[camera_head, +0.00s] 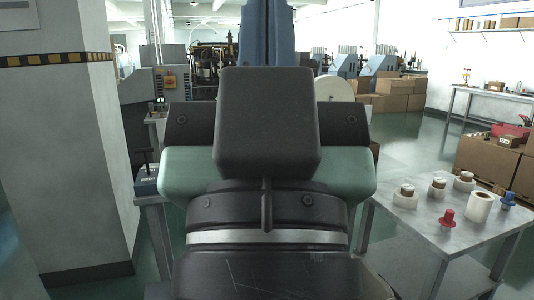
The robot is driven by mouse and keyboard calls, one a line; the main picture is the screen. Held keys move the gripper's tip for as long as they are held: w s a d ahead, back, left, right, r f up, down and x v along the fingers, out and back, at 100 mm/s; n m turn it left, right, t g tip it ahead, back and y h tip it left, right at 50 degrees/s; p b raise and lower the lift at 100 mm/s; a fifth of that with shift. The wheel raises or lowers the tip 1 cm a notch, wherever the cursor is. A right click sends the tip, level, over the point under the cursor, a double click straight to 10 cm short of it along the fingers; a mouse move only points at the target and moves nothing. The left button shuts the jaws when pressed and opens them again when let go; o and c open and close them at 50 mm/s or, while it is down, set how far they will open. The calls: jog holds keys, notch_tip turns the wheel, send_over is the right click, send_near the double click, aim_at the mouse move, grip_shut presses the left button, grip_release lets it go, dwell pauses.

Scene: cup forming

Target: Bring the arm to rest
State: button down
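Large dark and teal parts that appear to be my own body fill the middle of the head view, from the bottom edge up. A blue upright piece rises behind them to the top edge. I cannot make out my gripper or its fingertips anywhere in this view. Whether it holds anything does not show.
A metal table (462,236) at the right carries several rolls, a white roll (480,207), a red knob-like part (448,218) and a blue one (508,201). A pillar (70,150) stands close at left. Cardboard boxes (395,95) stand behind. Green floor (410,150) is open at right.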

notch_tip(320, 180, up, 23)
jog(key=p, duration=2)
jog(key=shift+p, duration=0.4)
